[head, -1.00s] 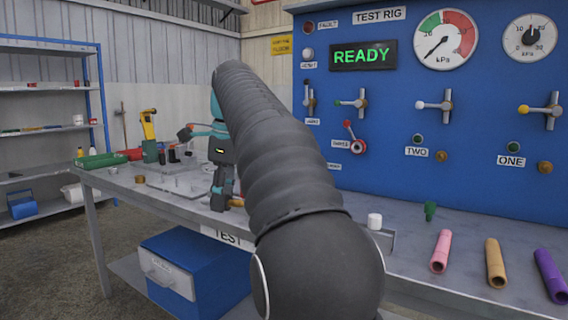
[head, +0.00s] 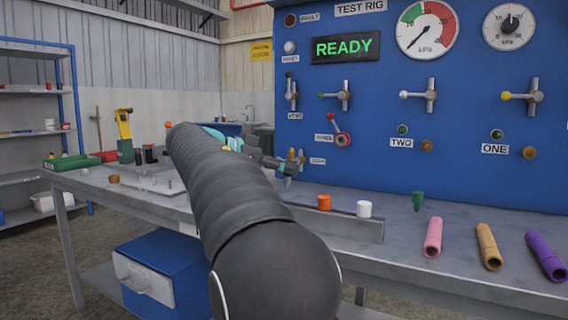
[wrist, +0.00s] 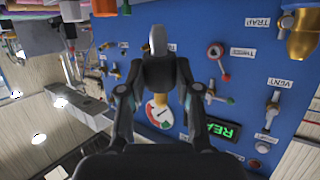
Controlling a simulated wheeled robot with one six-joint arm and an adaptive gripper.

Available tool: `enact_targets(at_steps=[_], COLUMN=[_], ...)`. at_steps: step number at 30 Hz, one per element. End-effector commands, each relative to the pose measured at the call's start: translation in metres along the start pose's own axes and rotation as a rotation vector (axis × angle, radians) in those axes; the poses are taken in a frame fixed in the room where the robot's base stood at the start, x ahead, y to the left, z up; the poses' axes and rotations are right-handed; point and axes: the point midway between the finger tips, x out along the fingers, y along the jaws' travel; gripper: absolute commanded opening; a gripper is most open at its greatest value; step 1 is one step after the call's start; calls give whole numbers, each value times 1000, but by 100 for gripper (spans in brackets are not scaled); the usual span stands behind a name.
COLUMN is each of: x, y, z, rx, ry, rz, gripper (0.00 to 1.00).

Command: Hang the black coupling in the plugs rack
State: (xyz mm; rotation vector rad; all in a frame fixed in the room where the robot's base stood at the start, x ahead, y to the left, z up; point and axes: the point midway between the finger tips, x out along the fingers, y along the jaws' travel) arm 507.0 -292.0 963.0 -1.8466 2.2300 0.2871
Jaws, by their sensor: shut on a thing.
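My gripper (head: 272,162) is in front of the lower left of the blue panel, above the bench and partly behind my arm. In the wrist view my gripper (wrist: 158,65) has its fingers closed together on a small dark grey piece (wrist: 158,40), which I take to be the black coupling. Its far end is free and touches nothing that I can see. A low metal rack (head: 345,228) stands on the bench to the right of my gripper. An orange plug (head: 324,202) and a white plug (head: 364,209) sit along it. I see no label on it.
A green piece (head: 418,199) and pink (head: 433,237), tan (head: 489,246) and purple (head: 546,256) tubes lie to the right. The blue test panel (head: 455,150) with valve handles rises behind. A metal plate with pegs (head: 150,182) is on the left bench.

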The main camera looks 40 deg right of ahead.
Motion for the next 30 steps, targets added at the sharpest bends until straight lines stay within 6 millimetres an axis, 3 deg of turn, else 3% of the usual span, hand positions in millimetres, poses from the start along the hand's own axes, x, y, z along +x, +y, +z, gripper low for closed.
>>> enact_targets(at_steps=[9, 24, 30], x=[-2, -2, 2], y=[-8, -8, -8], z=[-25, -24, -10], rx=[-11, -10, -11], ry=[158, 157, 157], rz=[-59, -55, -54], gripper=[0, 0, 0])
